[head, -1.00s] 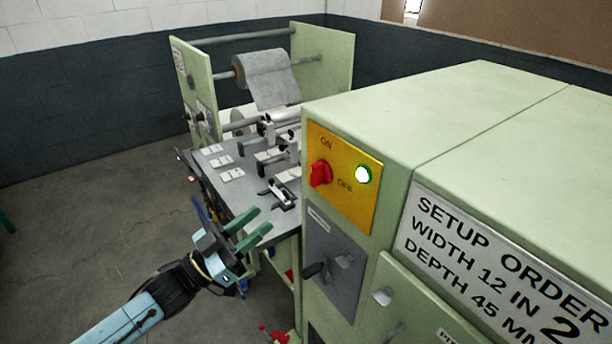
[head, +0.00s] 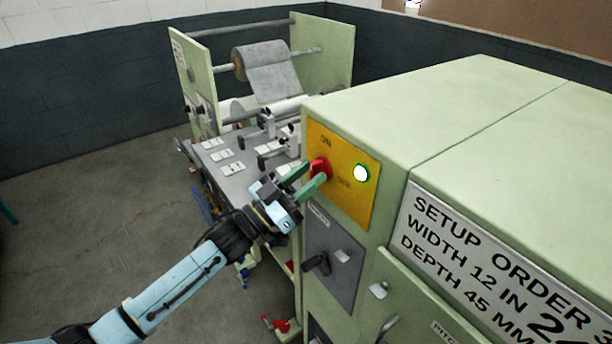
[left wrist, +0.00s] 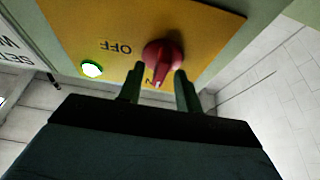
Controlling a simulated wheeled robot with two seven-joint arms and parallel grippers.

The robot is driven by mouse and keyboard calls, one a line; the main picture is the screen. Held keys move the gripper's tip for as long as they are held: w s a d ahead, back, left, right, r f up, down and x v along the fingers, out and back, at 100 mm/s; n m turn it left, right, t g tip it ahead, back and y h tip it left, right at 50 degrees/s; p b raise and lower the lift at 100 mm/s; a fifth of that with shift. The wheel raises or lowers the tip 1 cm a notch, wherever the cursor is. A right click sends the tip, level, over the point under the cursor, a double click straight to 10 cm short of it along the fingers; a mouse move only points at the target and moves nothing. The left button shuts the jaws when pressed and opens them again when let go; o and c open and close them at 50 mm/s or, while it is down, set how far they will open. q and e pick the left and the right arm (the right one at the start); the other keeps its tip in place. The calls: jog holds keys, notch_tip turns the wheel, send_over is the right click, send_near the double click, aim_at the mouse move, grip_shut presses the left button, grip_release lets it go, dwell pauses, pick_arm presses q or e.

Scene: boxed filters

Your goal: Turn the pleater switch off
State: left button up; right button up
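The pleater switch is a red rotary knob (head: 319,168) on a yellow panel (head: 345,204) marked ON and OFF. A round lamp (head: 361,173) beside it glows green. My left gripper (head: 306,178) is at the knob, its green fingers pointing at the panel. In the left wrist view the red knob (left wrist: 163,55) lies between the two spread fingertips (left wrist: 158,82), one on each side. I cannot tell whether either finger touches it. The knob's pointer faces the partly hidden ON label, away from OFF. My right gripper is not in view.
Below the yellow panel is a grey panel (head: 332,262) with a black handle. A sign (head: 480,262) and a door handle are further right on the green cabinet. A worktable (head: 232,180) with clamps and a roll of grey material (head: 266,72) stand behind.

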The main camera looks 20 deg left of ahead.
pick_arm(q)
grip_shut()
jog(key=shift+m+h, duration=0.4)
jog(key=shift+m, duration=0.1)
jog(key=m+g+h+b, duration=0.1)
jog(key=m+g, duration=0.1)
jog(key=m, duration=0.2)
jog(key=shift+a, duration=0.1)
jog(key=m+g, duration=0.1)
jog(key=m, duration=0.2)
jog(key=m+g+h, duration=0.1)
jog(key=m, duration=0.2)
jog(key=shift+m+g+b, duration=0.3)
jog(key=shift+g+b, duration=0.05)
jog(key=shift+g, duration=0.05)
jog(key=m+g, duration=0.1)
jog(key=m, duration=0.1)
jog(key=m+g, duration=0.1)
jog(key=m, duration=0.2)
jog(key=shift+w+a+r+m, duration=0.1)
jog(key=shift+r+m, duration=0.05)
jog(key=shift+m, duration=0.15)
jog(key=m+g+p, duration=0.1)
jog(key=m, duration=0.1)
jog(key=m+y+p, duration=0.1)
jog(key=m, duration=0.2)
jog(key=shift+g, duration=0.4)
